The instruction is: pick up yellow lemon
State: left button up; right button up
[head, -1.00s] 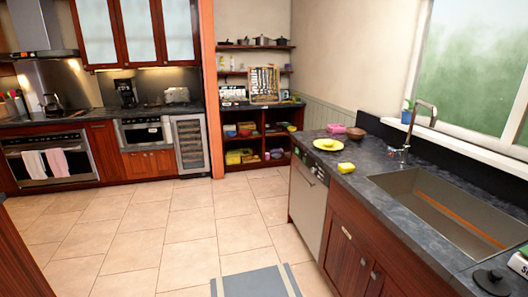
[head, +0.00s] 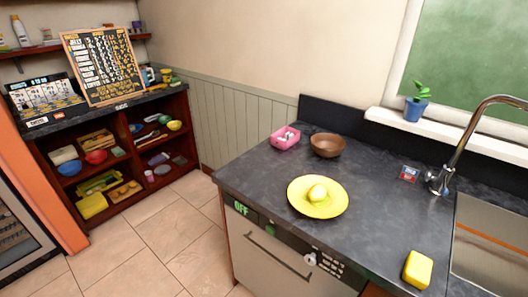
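Neither of my grippers shows in the head view.
A pink container (head: 285,139) and a brown bowl (head: 327,145) stand behind the plate. A yellow sponge-like block (head: 418,269) lies at the front right by the sink (head: 487,245). A faucet (head: 445,165) rises at the right. Tiled floor is clear left of the dishwasher (head: 270,262).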

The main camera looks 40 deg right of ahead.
aim_at(318, 193)
jog(key=i+j+z, duration=0.1)
jog(key=i+z, duration=0.3)
jog(key=i+j+z, duration=0.3)
jog(key=i+z, duration=0.15)
jog(key=i, duration=0.15)
jog(key=i+j+z, duration=0.4)
